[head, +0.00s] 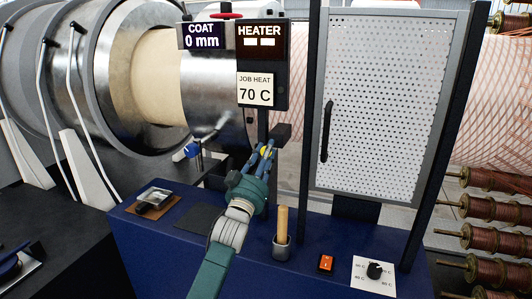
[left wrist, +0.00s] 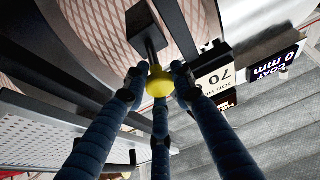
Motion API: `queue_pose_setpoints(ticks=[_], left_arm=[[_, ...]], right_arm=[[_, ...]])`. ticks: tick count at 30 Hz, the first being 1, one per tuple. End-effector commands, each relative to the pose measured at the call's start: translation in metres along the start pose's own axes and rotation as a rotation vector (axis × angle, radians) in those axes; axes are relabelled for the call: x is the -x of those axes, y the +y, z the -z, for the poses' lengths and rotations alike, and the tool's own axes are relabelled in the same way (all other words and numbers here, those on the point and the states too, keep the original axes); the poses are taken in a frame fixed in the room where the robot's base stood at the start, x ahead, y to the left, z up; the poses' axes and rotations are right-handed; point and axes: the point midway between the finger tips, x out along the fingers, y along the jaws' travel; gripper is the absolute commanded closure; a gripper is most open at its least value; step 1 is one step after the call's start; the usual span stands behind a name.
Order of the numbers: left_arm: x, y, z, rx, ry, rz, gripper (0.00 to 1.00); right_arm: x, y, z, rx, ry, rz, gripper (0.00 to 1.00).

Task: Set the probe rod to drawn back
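The probe rod shows in the left wrist view as a short dark rod with a yellow knob (left wrist: 158,82) on its near end. The rod runs into a dark square block at the top. In the head view the yellow knob (head: 267,152) shows between the fingers of my left gripper (head: 268,150), below the sign post. In the left wrist view the three dark blue fingertips of that gripper (left wrist: 158,78) close around the knob and appear to touch it. My right gripper is in neither view.
A COAT 0 mm display (head: 203,36), a HEATER display (head: 262,43) and a JOB HEAT 70 C card (head: 255,90) hang above. A perforated door (head: 385,110) stands right. The blue bench (head: 150,245) holds a wooden-handled tool (head: 282,222), orange switch (head: 326,263) and dial (head: 375,270).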

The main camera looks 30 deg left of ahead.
Motion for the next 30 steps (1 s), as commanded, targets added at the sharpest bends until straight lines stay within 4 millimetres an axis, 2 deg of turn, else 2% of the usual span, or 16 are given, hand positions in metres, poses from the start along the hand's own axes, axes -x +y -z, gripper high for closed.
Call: queue_pose_setpoints(ticks=[13,14,16,25,30], left_arm=[[0.009,0.001,0.003,0.0,-0.001,-0.001,1.0],[0.009,0.001,0.003,0.001,-0.001,-0.001,0.72],[0.009,0.001,0.002,0.001,-0.002,-0.001,0.58],[0.009,0.0,0.003,0.0,0.0,0.0,0.57],[0.025,0.0,0.002,0.0,-0.002,0.0,0.57]], right_arm=[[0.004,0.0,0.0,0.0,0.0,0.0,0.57],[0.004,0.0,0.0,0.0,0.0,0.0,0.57],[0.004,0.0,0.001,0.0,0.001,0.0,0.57],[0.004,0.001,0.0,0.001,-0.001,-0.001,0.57],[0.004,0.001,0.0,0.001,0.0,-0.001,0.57]])
